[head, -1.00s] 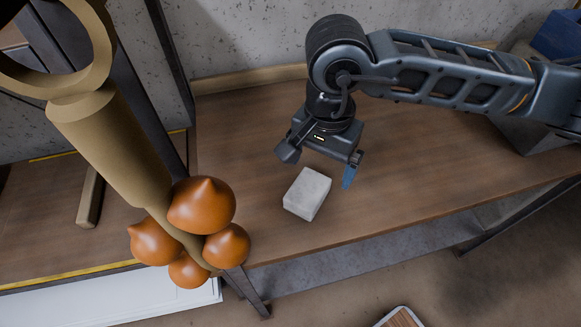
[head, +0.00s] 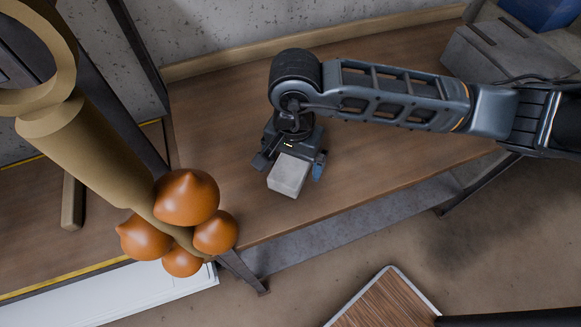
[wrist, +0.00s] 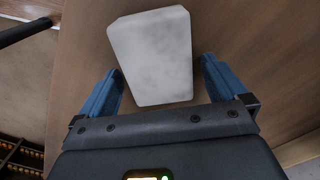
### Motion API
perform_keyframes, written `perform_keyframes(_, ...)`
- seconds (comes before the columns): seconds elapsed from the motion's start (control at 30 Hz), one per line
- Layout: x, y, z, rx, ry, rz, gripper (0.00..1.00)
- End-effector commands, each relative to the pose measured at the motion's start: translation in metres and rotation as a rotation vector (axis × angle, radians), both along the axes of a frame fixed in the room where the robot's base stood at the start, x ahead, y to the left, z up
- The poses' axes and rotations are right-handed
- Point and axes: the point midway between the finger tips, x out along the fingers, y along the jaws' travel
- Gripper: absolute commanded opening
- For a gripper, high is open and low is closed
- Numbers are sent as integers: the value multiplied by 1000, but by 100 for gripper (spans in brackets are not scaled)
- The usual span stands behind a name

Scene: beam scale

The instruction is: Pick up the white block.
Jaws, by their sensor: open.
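The white block (head: 289,175) sits on the brown wooden table near its front edge. My gripper (head: 290,167) is open, low over the table just behind the block, with a finger on either side. In the wrist view the block (wrist: 153,55) fills the upper middle, slightly tilted. The blue fingertips of my gripper (wrist: 158,80) lie left and right of its near end, with a gap showing on each side. I cannot tell how far the fingers reach down the block's sides.
The wooden table (head: 230,110) is clear around the block. Orange pointed bulbs (head: 186,197) on a tan beam (head: 100,150) hang to the left. A grey box (head: 490,55) and a blue bin (head: 545,12) stand at the back right. A brown panel (head: 385,300) lies below the table.

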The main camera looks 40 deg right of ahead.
Motion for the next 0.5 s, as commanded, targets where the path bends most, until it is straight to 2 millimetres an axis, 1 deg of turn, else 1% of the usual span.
perform_keyframes(0.17,0,0,0,0,0,0,98)
perform_keyframes(0.5,0,0,0,0,0,-1,65)
